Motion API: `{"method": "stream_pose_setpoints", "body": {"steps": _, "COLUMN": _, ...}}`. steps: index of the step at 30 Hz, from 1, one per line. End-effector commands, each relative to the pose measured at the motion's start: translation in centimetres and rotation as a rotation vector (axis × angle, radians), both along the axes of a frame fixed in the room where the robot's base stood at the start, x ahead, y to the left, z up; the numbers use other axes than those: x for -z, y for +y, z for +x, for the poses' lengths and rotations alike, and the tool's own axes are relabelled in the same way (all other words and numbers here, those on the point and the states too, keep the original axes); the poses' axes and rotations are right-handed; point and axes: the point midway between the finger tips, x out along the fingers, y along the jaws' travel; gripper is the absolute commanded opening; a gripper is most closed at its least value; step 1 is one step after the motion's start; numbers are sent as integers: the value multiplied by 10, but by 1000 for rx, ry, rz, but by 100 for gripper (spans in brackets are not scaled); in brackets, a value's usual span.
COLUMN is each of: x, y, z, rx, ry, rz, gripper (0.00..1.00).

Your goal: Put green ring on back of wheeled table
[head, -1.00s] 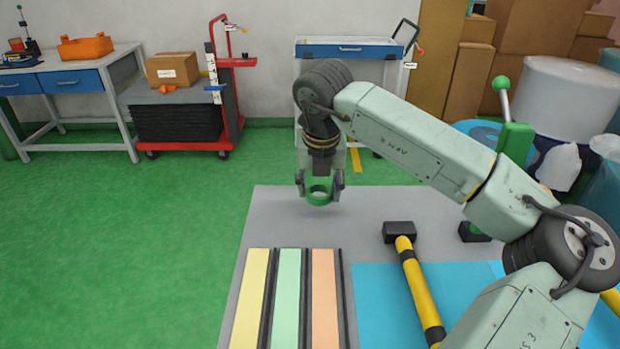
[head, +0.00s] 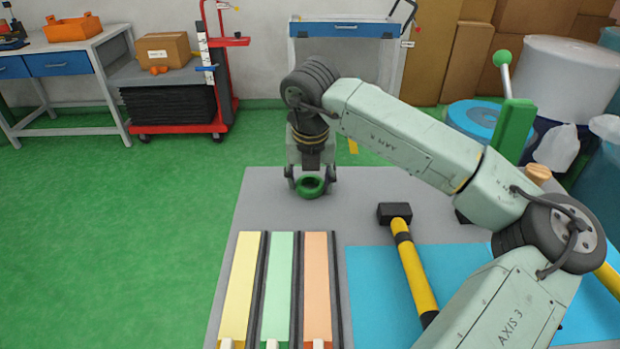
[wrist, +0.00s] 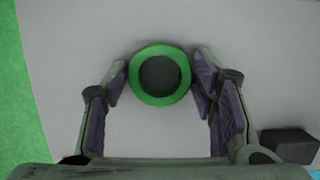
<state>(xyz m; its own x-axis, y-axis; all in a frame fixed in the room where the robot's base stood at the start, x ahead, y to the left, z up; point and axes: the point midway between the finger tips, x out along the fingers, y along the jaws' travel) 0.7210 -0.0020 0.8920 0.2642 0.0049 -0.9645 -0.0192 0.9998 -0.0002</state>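The green ring (head: 310,187) is between the fingertips of my gripper (head: 311,181), over the back part of the grey-topped table (head: 365,185). In the wrist view the ring (wrist: 160,99) shows as a full circle with a dark centre. A finger pad meets it on each side, so my gripper (wrist: 160,72) looks shut on it. The ring is low, close to the grey top; I cannot tell whether it touches. The wheels of this table are not visible.
A yellow-handled hammer (head: 416,275) and a blue mat (head: 375,290) lie right of coloured strips (head: 279,285). A green-handled lever (head: 513,130) stands at right. Behind are a red cart (head: 229,125) and a blue-drawer unit (head: 347,30). Grey surface around the ring is clear.

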Motion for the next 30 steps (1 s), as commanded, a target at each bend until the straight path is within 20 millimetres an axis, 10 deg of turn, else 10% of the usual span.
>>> {"method": "stream_pose_setpoints", "body": {"steps": 18, "x": -7, "y": 0, "z": 0, "rx": 1, "ry": -1, "rz": 0, "gripper": 68}}
{"method": "stream_pose_setpoints", "body": {"steps": 30, "x": -84, "y": -1, "z": -22, "rx": 4, "ry": -4, "rz": -2, "gripper": 68}}
